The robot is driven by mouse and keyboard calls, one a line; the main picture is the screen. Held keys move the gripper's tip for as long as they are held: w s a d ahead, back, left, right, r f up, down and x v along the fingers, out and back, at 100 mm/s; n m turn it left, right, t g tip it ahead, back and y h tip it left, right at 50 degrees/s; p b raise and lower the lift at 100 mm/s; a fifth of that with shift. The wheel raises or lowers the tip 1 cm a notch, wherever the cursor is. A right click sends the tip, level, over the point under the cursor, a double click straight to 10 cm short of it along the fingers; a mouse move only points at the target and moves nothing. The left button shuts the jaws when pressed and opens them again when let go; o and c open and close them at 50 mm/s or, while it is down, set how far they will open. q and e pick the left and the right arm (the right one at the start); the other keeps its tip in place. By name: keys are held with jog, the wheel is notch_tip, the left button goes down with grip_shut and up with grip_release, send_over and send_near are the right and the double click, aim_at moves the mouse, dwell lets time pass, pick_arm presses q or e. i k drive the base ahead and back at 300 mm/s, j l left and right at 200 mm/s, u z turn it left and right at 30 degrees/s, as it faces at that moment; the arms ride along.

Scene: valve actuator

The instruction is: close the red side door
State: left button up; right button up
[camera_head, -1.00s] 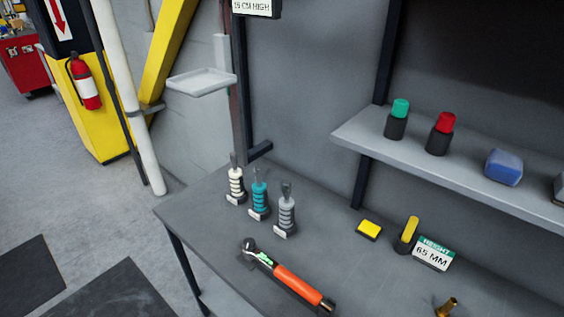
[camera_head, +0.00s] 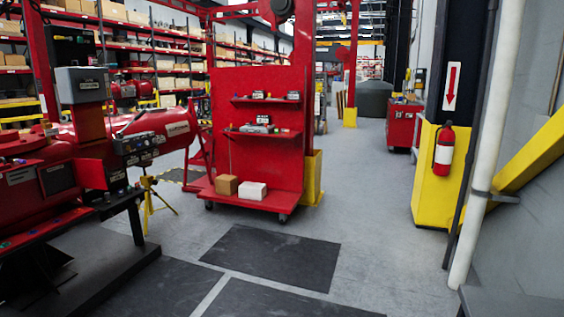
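A large red machine (camera_head: 130,135) with a horizontal cylinder stands at the left in the head view. A small flat red panel (camera_head: 92,173) juts out at its front, below a grey box (camera_head: 82,84) on a red post. I cannot tell whether this panel is the red side door, or whether it is hinged. Neither of my grippers is in view.
A red wheeled rack (camera_head: 258,135) with shelves stands mid-floor. Dark mats (camera_head: 272,257) lie on the open grey floor before it. A yellow column base (camera_head: 432,180) with a fire extinguisher (camera_head: 444,148) and a white pipe (camera_head: 490,150) stand right. A grey bench corner (camera_head: 510,302) shows lower right.

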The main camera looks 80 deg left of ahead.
aim_at(90, 173)
jog(key=j+u, duration=0.5)
jog(key=u, duration=0.2)
jog(key=j+u, duration=0.2)
jog(key=u, duration=0.15)
jog(key=i+j+u, duration=0.25)
jog(key=j+u, duration=0.2)
jog(key=i+j+u, duration=0.25)
jog(key=j+u, duration=0.2)
jog(key=i+j+u, duration=0.25)
jog(key=u, duration=0.2)
jog(key=i+j+u, duration=0.1)
jog(key=i+u, duration=0.65)
jog(key=i, duration=0.25)
jog(key=i+u, duration=0.2)
jog(key=i, duration=0.3)
jog(key=i+l+u, duration=0.25)
jog(key=i, duration=0.25)
